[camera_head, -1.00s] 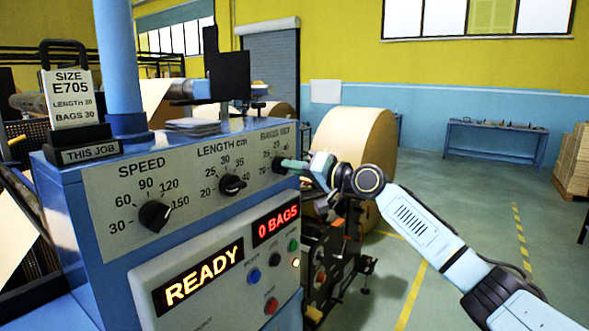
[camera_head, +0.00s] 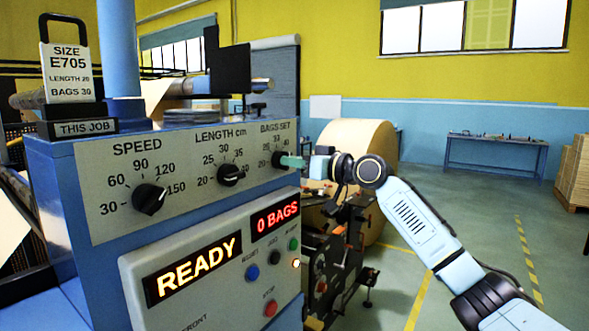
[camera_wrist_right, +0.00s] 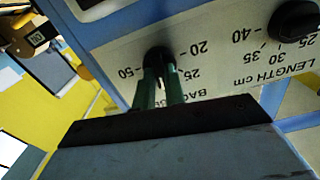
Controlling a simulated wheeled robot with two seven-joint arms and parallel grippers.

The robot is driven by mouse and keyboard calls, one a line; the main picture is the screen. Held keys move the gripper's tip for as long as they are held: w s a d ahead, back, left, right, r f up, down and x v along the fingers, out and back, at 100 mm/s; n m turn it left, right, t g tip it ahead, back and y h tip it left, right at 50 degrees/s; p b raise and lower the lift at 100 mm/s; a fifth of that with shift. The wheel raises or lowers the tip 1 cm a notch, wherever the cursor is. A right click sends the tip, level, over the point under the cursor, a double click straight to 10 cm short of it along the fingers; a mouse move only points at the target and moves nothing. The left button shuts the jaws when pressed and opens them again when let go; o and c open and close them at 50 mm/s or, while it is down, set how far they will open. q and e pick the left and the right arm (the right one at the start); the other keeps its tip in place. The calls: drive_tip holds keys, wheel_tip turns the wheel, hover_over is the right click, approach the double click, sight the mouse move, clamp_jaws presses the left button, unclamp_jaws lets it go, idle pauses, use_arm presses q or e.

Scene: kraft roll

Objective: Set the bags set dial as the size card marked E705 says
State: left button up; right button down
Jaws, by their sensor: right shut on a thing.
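The size card (camera_head: 68,75), marked E705, reads length 20 and bags 30; it stands in the "THIS JOB" holder (camera_head: 85,128) on top of the blue machine. The bags set dial (camera_head: 281,160) is the black knob at the right end of the dial panel. My right gripper (camera_head: 291,162) is shut on this knob. In the right wrist view, its green fingers (camera_wrist_right: 160,84) lie on either side of the dial knob (camera_wrist_right: 158,57), near the marks 50, 20 and 25. I cannot read which mark the knob points to. My left gripper is not in view.
The length dial (camera_head: 231,174) and the speed dial (camera_head: 149,199) sit to the left on the same panel. Below are a lit READY display (camera_head: 197,270), a 0 BAGS display (camera_head: 275,219) and several push buttons. A large kraft roll (camera_head: 365,150) stands behind my right wrist.

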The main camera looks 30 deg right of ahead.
drive_tip(key=shift+n, duration=0.5)
drive_tip(key=c, duration=1.5)
unclamp_jaws()
drive_tip(key=shift+o, duration=0.2)
drive_tip(key=b+v, duration=0.4)
drive_tip(key=v, duration=0.9)
drive_tip(key=shift+s+b, duration=0.2)
drive_tip(key=shift+b, duration=0.2)
